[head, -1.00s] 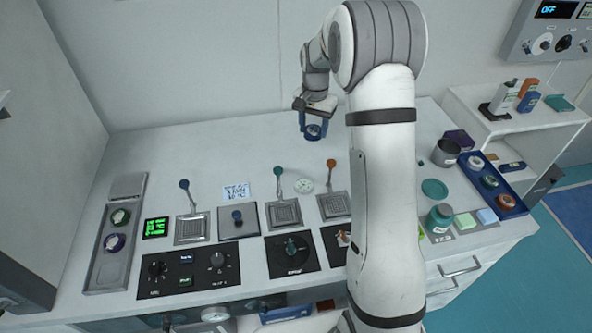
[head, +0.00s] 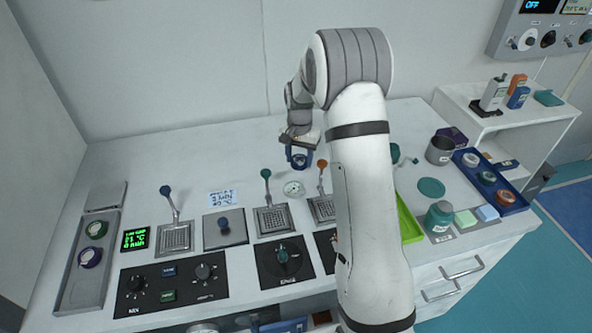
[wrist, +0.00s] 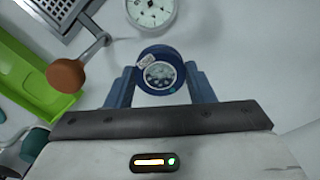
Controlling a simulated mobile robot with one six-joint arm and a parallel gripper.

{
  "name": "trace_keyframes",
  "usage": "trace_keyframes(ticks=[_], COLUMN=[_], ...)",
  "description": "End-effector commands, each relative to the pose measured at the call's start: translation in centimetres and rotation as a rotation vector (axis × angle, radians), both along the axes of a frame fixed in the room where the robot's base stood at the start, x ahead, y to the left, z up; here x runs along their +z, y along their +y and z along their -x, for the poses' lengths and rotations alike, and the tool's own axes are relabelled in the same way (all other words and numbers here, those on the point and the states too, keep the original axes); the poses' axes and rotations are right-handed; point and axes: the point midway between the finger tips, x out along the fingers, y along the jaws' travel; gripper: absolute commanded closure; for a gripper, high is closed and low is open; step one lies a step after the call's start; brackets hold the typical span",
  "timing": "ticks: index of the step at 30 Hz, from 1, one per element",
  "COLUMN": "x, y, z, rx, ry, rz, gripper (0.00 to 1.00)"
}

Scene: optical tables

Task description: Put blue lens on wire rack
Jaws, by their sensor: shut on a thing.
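The blue lens (head: 299,163) is a short dark-blue ring with a pale patterned centre. It is held above the white table, behind the white round dial. In the wrist view the lens (wrist: 160,73) sits between the two blue fingers. My gripper (head: 298,152) is shut on it and hangs below my arm's wrist. I cannot make out a wire rack for certain; square grid plates (head: 273,220) with levers stand on the table.
The white dial (head: 293,189) and an orange-knobbed lever (head: 322,165) stand close to the gripper. A green tray (head: 408,222) is partly hidden by my arm. A blue tray (head: 510,196) with several rings lies at the right. The table's back left is clear.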

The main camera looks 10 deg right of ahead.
Motion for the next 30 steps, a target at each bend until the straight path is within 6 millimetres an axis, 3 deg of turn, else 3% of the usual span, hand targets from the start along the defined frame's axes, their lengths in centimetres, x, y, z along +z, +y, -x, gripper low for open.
trace_keyframes(ticks=[13, 24, 25, 30], x=[-4.7, -5.4, -5.3, -5.2], y=[0.0, 0.1, 0.1, 0.1], z=[0.0, 0.0, 0.0, 0.0], rx=[0.001, 0.001, 0.001, 0.001], ry=[0.001, -0.001, -0.001, -0.001], rz=[0.000, 0.000, 0.000, 0.001], gripper=[0.75, 0.75, 0.49, 0.35])
